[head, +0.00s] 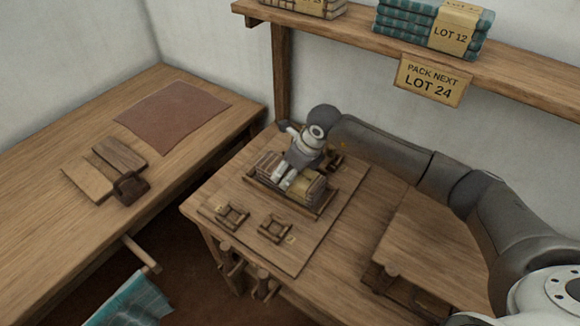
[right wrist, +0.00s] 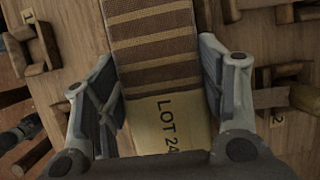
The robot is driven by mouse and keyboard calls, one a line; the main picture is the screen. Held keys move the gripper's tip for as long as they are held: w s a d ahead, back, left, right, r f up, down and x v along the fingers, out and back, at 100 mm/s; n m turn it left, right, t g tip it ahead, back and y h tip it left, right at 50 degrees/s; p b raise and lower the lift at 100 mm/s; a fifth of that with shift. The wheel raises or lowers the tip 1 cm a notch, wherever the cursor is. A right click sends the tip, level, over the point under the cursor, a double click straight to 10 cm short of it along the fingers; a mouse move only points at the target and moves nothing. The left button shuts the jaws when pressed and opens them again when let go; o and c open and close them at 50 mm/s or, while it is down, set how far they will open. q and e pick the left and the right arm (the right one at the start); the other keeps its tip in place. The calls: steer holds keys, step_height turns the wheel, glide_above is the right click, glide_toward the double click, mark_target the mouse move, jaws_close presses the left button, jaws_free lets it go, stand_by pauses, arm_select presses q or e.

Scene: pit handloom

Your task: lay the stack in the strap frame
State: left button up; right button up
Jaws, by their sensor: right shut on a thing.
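The brown striped cloth stack (head: 308,188) has a yellow band; the right wrist view shows the stack (right wrist: 155,45) with its band reading LOT 24. My right gripper (head: 284,178) is over the stack from above, shut on it with a finger along each long side in the right wrist view (right wrist: 155,78). The strap frame (head: 322,210) is a low wooden frame on the table board. The stack is within its outline; I cannot tell whether it touches the bottom. My left gripper is not in view.
Two small wooden blocks with pegs (head: 232,216) (head: 275,229) stand in front of the frame. The left bench (head: 50,140) has a brown cloth and boards.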

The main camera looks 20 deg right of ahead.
steer(key=shift+f, duration=0.1)
steer(key=o, duration=1.1)
steer(key=b+v, duration=0.2)
steer(key=v, duration=1)
steer(key=shift+s, duration=0.1)
